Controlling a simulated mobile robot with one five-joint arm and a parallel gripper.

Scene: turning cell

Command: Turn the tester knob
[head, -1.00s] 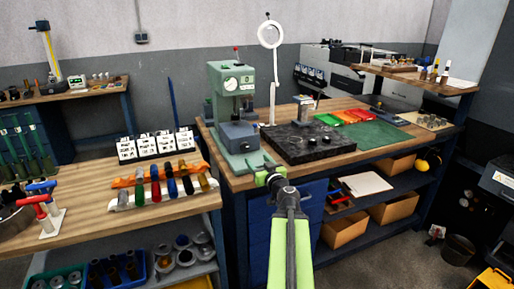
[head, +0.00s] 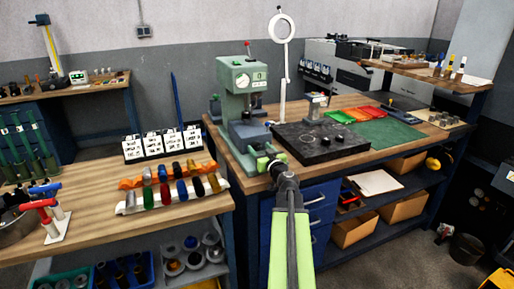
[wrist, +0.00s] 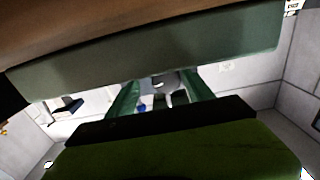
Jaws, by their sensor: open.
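The tester is a green bench machine (head: 241,75) with a round dial and a red-tipped lever on top. It stands at the left end of the right workbench in the head view. I cannot make out its knob for certain. My gripper (head: 266,160) is open and empty, at the front of the tester's base near the bench's front edge; whether it touches the base is unclear. In the wrist view, a green part of my gripper (wrist: 180,150) fills the bottom, and a grey-green bar crosses the top under a brown surface.
A black plate (head: 325,147) lies right of the tester, with a ring lamp (head: 282,27) behind it. The left bench (head: 90,215) carries a rack of coloured handles (head: 170,190) and white labelled cards. Shelves with boxes (head: 355,229) are under the right bench.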

